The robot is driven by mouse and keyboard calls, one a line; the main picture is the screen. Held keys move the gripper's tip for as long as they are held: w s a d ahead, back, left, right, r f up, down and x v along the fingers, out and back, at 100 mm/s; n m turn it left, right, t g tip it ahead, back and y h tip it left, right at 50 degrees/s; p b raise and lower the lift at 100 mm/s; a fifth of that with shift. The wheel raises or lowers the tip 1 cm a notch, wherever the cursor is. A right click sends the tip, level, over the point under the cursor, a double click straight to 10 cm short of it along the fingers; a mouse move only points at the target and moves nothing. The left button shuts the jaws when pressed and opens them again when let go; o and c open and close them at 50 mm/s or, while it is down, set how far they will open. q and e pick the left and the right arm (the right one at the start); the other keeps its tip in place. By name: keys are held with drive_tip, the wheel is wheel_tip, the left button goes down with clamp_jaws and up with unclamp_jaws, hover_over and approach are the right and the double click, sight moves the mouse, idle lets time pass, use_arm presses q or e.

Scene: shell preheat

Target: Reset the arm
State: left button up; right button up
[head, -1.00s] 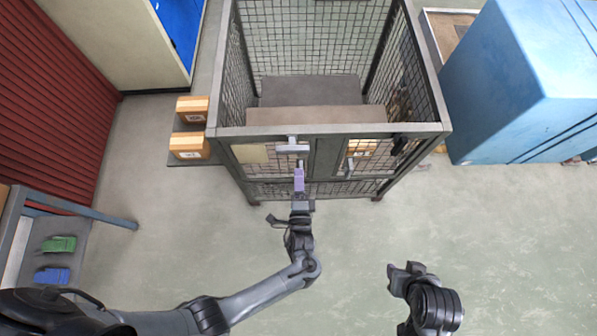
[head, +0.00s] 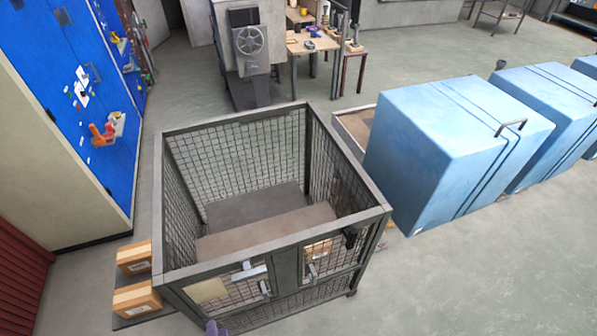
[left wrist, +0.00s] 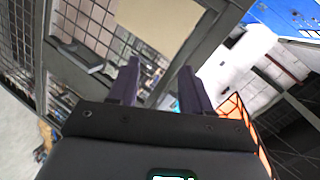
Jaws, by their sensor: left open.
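My left gripper shows only as a small purple finger part (head: 213,327) at the bottom edge of the head view, by the front of the mesh cage (head: 272,251). In the left wrist view the left gripper (left wrist: 160,84) has two dark purple fingers, apart with nothing between them. A grey cage frame bar and a pale plate (left wrist: 160,22) are just beyond the fingertips. I cannot tell whether the fingers touch the frame. The rest of my left arm is out of the head view. My right gripper is not in view.
Two cardboard boxes (head: 135,299) sit left of the cage. Door handles (head: 249,272) are on the cage front. A blue cabinet (head: 440,150) stands to the right. A workbench (head: 312,44) and a machine (head: 248,45) are behind. Floor at lower right is clear.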

use_arm(q)
drive_tip(key=s+r+n+g+h, duration=0.35)
drive_tip(key=r+g+h, duration=0.2)
drive_tip(key=r, duration=0.65)
drive_tip(key=s+d+r+n+g, duration=0.1)
drive_tip(key=s+r+n+g, duration=0.1)
drive_tip(key=s+n+g, duration=0.35)
wheel_tip(320, 180, up, 16)
drive_tip(key=s+m+t+p, duration=0.1)
drive_tip(key=m+t+p, duration=0.1)
drive_tip(key=p, duration=1.3)
wheel_tip(320, 180, down, 60)
drive_tip(key=b, duration=5.8)
drive_tip(key=shift+s+d+r+b, duration=0.15)
drive_tip(key=shift+r+b, duration=0.1)
drive_tip(key=shift+b, duration=0.1)
drive_tip(key=shift+r, duration=0.1)
drive_tip(key=shift+c, duration=0.2)
